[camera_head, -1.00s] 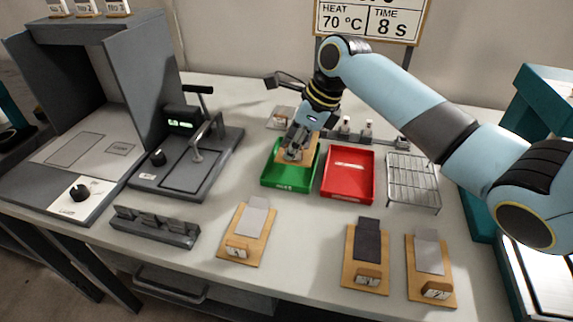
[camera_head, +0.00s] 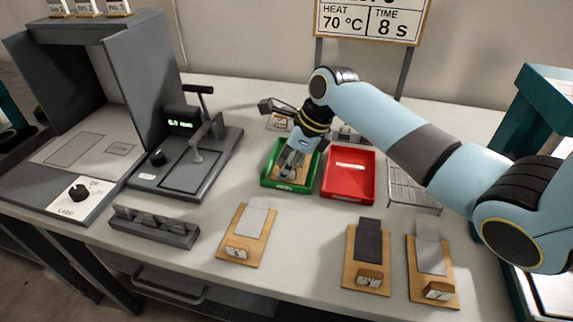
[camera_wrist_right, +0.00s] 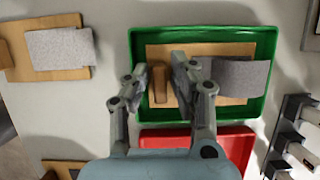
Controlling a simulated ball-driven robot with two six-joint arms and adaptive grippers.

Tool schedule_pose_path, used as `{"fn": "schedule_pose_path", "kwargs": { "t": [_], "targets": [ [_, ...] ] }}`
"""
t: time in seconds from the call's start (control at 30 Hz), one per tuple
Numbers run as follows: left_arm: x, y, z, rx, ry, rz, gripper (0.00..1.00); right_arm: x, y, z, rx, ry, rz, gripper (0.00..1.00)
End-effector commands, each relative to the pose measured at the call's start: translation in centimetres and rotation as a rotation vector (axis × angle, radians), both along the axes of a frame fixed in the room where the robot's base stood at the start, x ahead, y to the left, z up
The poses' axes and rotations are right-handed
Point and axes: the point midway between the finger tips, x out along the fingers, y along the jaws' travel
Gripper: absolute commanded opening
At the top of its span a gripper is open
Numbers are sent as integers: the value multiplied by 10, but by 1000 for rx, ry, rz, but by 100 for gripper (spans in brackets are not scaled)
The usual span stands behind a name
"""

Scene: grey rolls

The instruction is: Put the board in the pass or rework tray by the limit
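The board (camera_head: 278,174), a wooden plate with a small block and a grey patch, lies inside the green tray (camera_head: 266,179). In the right wrist view the board (camera_wrist_right: 222,52) lies flat within the green tray's rim (camera_wrist_right: 262,40), its wooden block (camera_wrist_right: 159,83) between my fingers. My right gripper (camera_head: 290,170) is low over the board; its fingers (camera_wrist_right: 160,72) stand apart on either side of the block, with narrow gaps showing. The red tray (camera_head: 348,182) beside it is empty but for a pale label. My left gripper is out of view.
A wire rack (camera_head: 412,190) stands right of the red tray. Three more patched boards lie in front: left (camera_head: 247,228), middle (camera_head: 368,250) and right (camera_head: 432,265). A press (camera_head: 185,160) with a green display and a slotted grey holder (camera_head: 155,226) stand left. A sign (camera_head: 371,20) reads 70 °C, 8 S.

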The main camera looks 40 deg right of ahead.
Motion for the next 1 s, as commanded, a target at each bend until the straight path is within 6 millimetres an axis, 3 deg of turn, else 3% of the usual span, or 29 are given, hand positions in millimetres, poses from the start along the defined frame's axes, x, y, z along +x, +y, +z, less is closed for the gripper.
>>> {"fn": "schedule_pose_path", "kwargs": {
  "t": [0.27,0.7,1.0],
  "targets": [
    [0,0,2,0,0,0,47,-2,-3,11,-1,-2,-1,24],
    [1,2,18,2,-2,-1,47,-29,-25,95,-3,-2,1,24],
    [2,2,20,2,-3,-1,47,-35,-30,113,0,0,0,24]
  ]
}}
